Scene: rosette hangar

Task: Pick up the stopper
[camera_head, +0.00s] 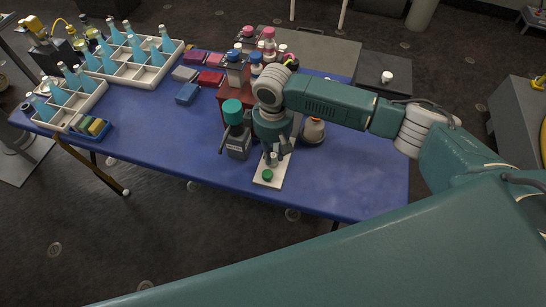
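My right gripper (273,153) points down over a narrow cream board (263,186) near the table's front edge. A small pale grey piece shows at its fingertips, and I cannot tell whether the fingers touch it or how far apart they are. A small round green piece (267,175) lies on the board just in front of the fingertips. It may be the stopper, but it is too small to be sure. My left gripper is not in view.
Pale crates (140,75) of blue bottles fill the far left. The table's right end is clear.

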